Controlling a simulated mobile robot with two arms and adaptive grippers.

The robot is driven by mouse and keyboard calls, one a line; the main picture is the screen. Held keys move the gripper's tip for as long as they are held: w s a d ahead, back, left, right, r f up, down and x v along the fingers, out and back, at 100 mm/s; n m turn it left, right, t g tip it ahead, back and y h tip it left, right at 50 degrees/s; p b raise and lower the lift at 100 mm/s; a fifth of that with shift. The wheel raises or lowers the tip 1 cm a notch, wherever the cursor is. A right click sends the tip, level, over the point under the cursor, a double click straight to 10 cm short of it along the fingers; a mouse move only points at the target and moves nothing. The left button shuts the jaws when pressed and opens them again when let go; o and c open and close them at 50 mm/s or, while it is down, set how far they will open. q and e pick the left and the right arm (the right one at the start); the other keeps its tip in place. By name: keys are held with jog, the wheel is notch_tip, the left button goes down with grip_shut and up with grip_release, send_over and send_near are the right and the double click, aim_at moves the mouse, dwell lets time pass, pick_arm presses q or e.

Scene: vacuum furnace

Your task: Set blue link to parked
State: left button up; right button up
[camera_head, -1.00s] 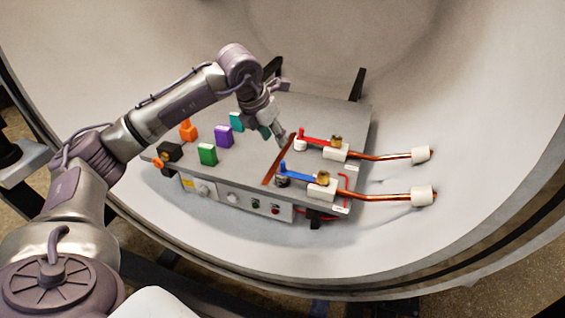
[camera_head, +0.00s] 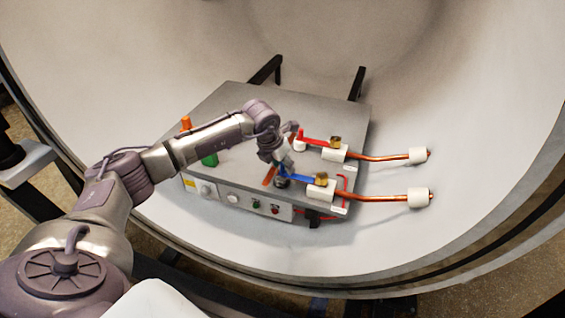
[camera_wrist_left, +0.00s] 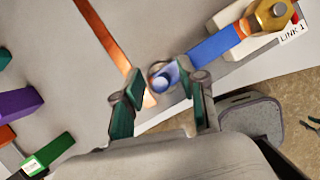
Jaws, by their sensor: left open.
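The blue link (camera_head: 299,178) is a flat blue bar running from a brass nut on a white block to a round post at its left end. In the left wrist view the blue link (camera_wrist_left: 214,47) carries a "LINK 1" label by its block, and its rounded blue end (camera_wrist_left: 166,75) lies between my fingertips. My left gripper (camera_head: 275,158) is open over that end; it also shows in the left wrist view (camera_wrist_left: 160,95), with green finger pads on both sides. I cannot tell whether the pads touch it. My right gripper is not in view.
The red link (camera_head: 318,140) lies just behind the blue one. Copper rods (camera_head: 384,198) run right to white insulators. A copper strip (camera_wrist_left: 108,42) lies left of the blue end. A green block (camera_head: 209,160) and an orange block (camera_head: 186,123) stand left on the grey box.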

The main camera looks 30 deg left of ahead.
pick_arm(q)
grip_shut()
jog(key=shift+w, duration=0.1)
dwell(0.5)
